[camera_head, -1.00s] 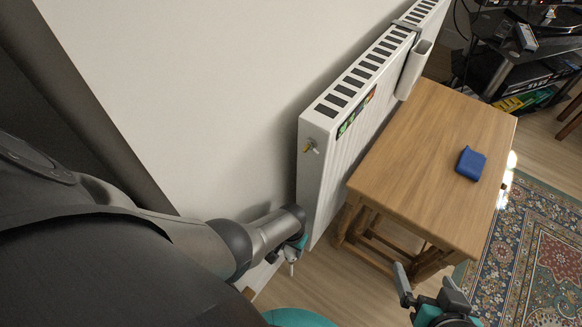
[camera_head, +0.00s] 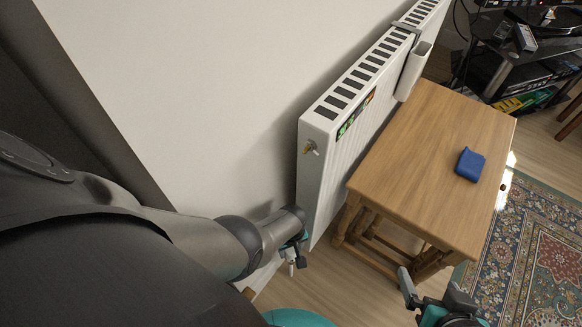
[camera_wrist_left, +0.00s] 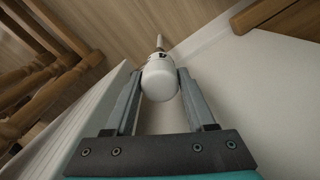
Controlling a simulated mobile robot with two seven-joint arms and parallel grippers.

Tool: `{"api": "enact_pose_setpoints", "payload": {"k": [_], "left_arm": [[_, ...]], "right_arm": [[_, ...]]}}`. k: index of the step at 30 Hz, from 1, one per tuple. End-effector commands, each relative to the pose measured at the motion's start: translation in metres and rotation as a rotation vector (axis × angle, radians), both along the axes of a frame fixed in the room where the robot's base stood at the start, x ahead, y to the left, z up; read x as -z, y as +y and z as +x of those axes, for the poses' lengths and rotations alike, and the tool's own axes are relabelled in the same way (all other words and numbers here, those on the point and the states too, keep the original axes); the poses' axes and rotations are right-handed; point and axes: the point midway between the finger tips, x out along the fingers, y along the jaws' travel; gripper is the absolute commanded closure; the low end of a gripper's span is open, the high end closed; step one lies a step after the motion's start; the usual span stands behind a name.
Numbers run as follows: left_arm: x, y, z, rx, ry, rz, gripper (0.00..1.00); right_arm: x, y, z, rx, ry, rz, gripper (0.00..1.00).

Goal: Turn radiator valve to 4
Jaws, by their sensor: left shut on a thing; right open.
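The white radiator (camera_head: 319,165) stands against the wall, with a small brass fitting near its top corner. The rounded white radiator valve (camera_wrist_left: 160,80) sits low beside the radiator's near end. My left gripper (camera_wrist_left: 161,88) is shut on the valve, one finger on each side of it. In the head view my left gripper (camera_head: 294,252) is at the radiator's lower near corner, and the valve is mostly hidden by the wrist. The number setting on the valve cannot be read. My right gripper (camera_head: 432,287) is open and empty near the bottom edge, in front of the table.
A wooden table (camera_head: 425,160) stands right of the radiator with a blue object (camera_head: 470,164) on it. A white holder (camera_head: 414,70) hangs on the radiator. A patterned rug (camera_head: 535,235) lies at the right. Open wooden floor lies between my two grippers.

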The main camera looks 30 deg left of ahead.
Motion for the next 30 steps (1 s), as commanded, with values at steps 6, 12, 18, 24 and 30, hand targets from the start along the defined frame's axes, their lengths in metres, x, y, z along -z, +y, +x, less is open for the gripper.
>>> {"api": "enact_pose_setpoints", "payload": {"k": [6,12,18,24,30], "left_arm": [[0.0003,-0.0006,-0.0008,-0.208,0.002,-0.001,1.0],[0.0003,-0.0006,-0.0005,-0.395,0.001,0.0,1.0],[0.0004,-0.0002,-0.0006,-0.562,0.001,0.0,1.0],[0.0003,-0.0005,-0.0002,-0.691,0.001,-0.001,1.0],[0.0002,-0.0004,-0.0001,-0.769,0.0,0.0,1.0]], "right_arm": [[0.0001,0.0001,-0.0001,0.001,0.0,0.001,0.0],[0.0,0.0006,0.0003,0.0,-0.005,0.003,0.0],[0.001,0.0019,0.001,-0.001,-0.014,0.008,0.0],[0.0027,0.0037,0.0011,-0.003,-0.019,0.013,0.0],[0.0021,0.0054,0.0017,-0.005,-0.026,0.017,0.0]]}}
